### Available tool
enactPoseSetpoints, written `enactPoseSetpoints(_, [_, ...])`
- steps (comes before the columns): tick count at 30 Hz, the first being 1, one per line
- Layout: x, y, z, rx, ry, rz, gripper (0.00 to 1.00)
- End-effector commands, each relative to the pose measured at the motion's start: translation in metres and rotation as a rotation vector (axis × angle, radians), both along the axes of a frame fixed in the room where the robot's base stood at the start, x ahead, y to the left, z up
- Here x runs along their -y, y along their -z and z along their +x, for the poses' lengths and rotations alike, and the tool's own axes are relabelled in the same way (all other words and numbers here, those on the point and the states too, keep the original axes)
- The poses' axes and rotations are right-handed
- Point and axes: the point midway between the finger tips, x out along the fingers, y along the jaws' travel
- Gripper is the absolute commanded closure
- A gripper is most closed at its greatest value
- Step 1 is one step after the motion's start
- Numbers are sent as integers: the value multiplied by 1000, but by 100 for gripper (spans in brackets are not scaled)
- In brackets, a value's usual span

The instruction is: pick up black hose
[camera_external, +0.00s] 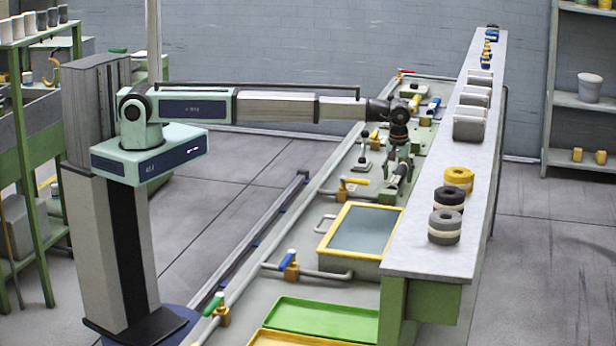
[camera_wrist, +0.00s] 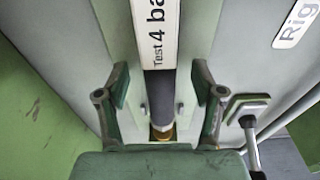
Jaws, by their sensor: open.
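A black coil (camera_external: 448,199) that looks like coiled hose lies on the long grey shelf, between a yellow coil (camera_external: 458,180) and a grey coil (camera_external: 444,227). My gripper (camera_external: 397,180) points down left of the shelf, apart from the coils. In the wrist view my gripper (camera_wrist: 161,88) is open, with its fingers on either side of a dark cylinder (camera_wrist: 161,90). The cylinder has a brass-coloured end and a white label reading "Test 4 ba". I cannot tell whether it is a hose or whether the fingers touch it. The coils are not in the wrist view.
A yellow-rimmed tank (camera_external: 335,246) and a green tray (camera_external: 322,319) are on the bench below the shelf. Pipes with coloured valve handles (camera_external: 290,259) run along the bench. Grey bins (camera_external: 468,123) stand farther back on the shelf. The shelf's near end is bare.

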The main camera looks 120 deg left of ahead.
Motion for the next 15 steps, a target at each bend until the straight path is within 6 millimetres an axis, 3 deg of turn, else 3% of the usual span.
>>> enactPoseSetpoints(1, [0,0,0,0,0,0,32])
enactPoseSetpoints(2, [0,0,0,0,0,0,39])
enactPoseSetpoints(7, [0,0,0,0,0,0,100])
enactPoseSetpoints(15, [0,0,0,0,0,0,100])
